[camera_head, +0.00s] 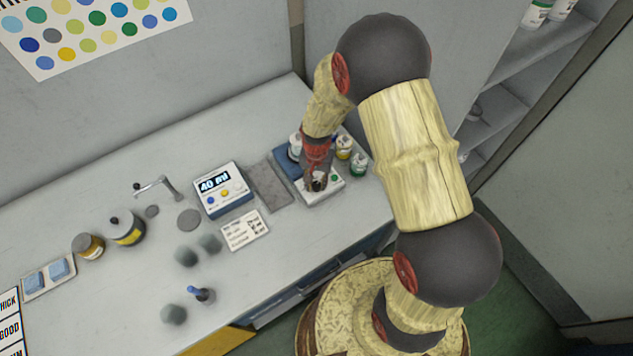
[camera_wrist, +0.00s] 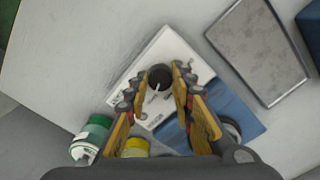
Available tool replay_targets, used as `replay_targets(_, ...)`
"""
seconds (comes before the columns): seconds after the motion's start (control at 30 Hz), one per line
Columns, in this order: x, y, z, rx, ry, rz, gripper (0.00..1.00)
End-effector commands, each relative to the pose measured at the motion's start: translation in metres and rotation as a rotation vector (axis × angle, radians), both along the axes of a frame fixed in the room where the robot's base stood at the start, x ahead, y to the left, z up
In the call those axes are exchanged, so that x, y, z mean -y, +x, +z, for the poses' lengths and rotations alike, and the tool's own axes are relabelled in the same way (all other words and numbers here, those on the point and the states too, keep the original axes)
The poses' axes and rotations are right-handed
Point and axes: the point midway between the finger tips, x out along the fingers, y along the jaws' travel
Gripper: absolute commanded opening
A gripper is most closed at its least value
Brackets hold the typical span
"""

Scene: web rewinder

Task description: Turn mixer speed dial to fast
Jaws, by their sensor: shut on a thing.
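The black mixer speed dial (camera_wrist: 159,74) sits on a white panel (camera_wrist: 168,48) at the front of the mixer, whose blue base (camera_wrist: 222,102) lies behind it. My gripper (camera_wrist: 160,82) is shut on the dial, with one fingertip on each side. A pale pointer line on the dial points toward the bottom of the wrist view. Small print on the panel is too blurred to read. In the head view my gripper (camera_head: 317,178) is low over the white panel (camera_head: 331,188), and its fingers partly hide the dial.
A green-capped jar (camera_head: 359,163) and a yellow-banded jar (camera_head: 343,147) stand close beside the mixer. A grey pad (camera_head: 269,184) and a blue-and-white display unit reading 40 ml (camera_head: 220,190) lie left.

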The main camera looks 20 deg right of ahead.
Motion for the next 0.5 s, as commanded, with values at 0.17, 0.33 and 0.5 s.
replay_targets(0.17,-0.0002,0.0007,0.0002,0.001,0.0,-0.002,0.0)
replay_targets(0.33,-0.0002,0.0007,0.0002,0.001,0.0,-0.001,0.28)
replay_targets(0.5,-0.0001,0.0004,0.0002,0.001,0.0,-0.001,0.38)
